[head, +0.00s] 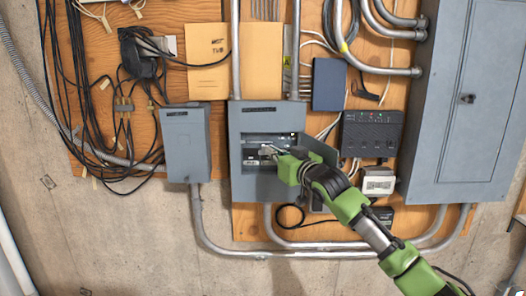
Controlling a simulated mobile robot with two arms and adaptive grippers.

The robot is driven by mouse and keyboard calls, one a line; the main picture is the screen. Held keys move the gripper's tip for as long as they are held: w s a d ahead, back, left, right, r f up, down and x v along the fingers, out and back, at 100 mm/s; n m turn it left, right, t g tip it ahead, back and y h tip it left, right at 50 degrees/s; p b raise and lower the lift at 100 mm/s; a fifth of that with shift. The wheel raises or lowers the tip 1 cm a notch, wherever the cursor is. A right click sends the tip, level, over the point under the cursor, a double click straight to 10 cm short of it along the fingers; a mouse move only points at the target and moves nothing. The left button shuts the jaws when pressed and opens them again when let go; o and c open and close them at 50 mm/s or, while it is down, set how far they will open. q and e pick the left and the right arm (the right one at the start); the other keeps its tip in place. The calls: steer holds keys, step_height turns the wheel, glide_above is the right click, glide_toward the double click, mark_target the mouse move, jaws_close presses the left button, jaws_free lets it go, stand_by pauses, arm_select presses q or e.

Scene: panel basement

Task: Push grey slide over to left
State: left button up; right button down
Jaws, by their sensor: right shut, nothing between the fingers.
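An open grey breaker box (240,175) is mounted in the middle of the wooden board, with a dark panel inside and its door open to the right. The grey slide is too small to make out clearly; it may be at the panel, partly behind my gripper. My right gripper (265,152) is shut and empty, with its fingertips at the front of the panel inside the box. I cannot tell whether the fingertips touch anything. My right arm comes in from the lower right. My left gripper is not in view.
A closed grey box (186,145) hangs to the left. A large grey cabinet (465,110) stands at the right. A black device with lights (370,134) and a small white box (378,183) are right of the open door. Metal conduits (300,252) run below.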

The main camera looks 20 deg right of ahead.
steer(key=shift+w+a, duration=0.2)
steer(key=shift+a, duration=0.45)
steer(key=shift+w+a, duration=0.2)
steer(key=shift+a, duration=0.4)
stand_by(0.8)
steer(key=shift+s+d+p, duration=0.1)
steer(key=shift+d+p, duration=0.1)
steer(key=shift+p, duration=0.2)
stand_by(0.5)
steer(key=s+a, duration=0.2)
steer(key=s, duration=0.4)
steer(key=shift+s, duration=0.4)
steer(key=shift+f, duration=0.1)
stand_by(0.4)
